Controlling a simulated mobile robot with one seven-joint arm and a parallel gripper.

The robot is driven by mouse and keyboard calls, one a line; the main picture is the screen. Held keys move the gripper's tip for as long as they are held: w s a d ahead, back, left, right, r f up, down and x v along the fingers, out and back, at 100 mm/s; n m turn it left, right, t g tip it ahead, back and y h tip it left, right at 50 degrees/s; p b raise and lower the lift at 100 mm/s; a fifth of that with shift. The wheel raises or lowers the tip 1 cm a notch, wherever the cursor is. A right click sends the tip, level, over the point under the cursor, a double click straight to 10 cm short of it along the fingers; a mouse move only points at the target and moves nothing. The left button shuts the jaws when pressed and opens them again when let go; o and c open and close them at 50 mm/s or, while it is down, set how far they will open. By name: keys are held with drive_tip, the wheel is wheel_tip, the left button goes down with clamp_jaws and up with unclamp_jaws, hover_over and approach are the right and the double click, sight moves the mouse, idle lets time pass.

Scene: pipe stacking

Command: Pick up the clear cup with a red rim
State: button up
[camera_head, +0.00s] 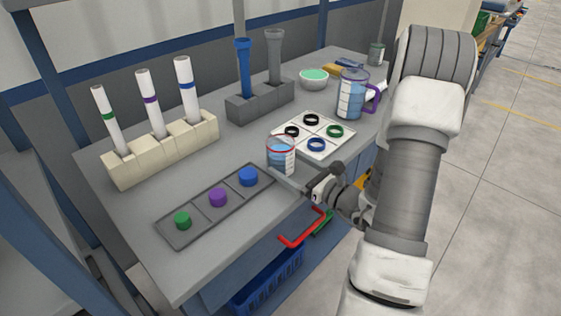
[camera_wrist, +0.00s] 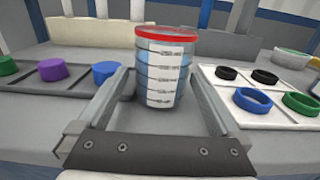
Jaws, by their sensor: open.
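The clear cup with a red rim (camera_head: 281,156) stands upright on the grey table, holding something blue and carrying a white graduated label. In the wrist view the cup (camera_wrist: 165,68) stands between the two fingers of my gripper (camera_wrist: 166,85). My gripper (camera_head: 292,180) reaches in low from the table's front edge and is open around the cup. A gap shows between the cup and the left finger; on the right I cannot tell whether finger and cup touch.
A grey tray with green, purple and blue caps (camera_head: 218,197) lies left of the cup. A white ring board (camera_head: 314,134) lies behind right. A purple-handled jug (camera_head: 351,94), tube rack (camera_head: 163,148) and grey holder (camera_head: 260,101) stand farther back. A red handle (camera_head: 306,230) shows below the edge.

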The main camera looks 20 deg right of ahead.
sight(271, 143)
drive_tip(key=b+x, duration=0.1)
drive_tip(key=x, duration=0.5)
drive_tip(key=shift+w, duration=0.3)
drive_tip(key=c, duration=1.4)
drive_tip(key=shift+r, duration=0.25)
drive_tip(key=shift+r+p, duration=0.55)
drive_tip(key=shift+r, duration=0.9)
drive_tip(key=shift+s+d+r+p, duration=0.2)
drive_tip(key=shift+d+r+p, duration=0.35)
drive_tip(key=shift+d+r, duration=1.05)
drive_tip(key=shift+s+d+r+p, duration=0.15)
drive_tip(key=shift+d+r+p, duration=0.65)
drive_tip(key=shift+d, duration=1.4)
drive_tip(key=shift+s+d+r+p, duration=0.2)
drive_tip(key=shift+d+r+p, duration=0.15)
drive_tip(key=shift+d+r, duration=1.35)
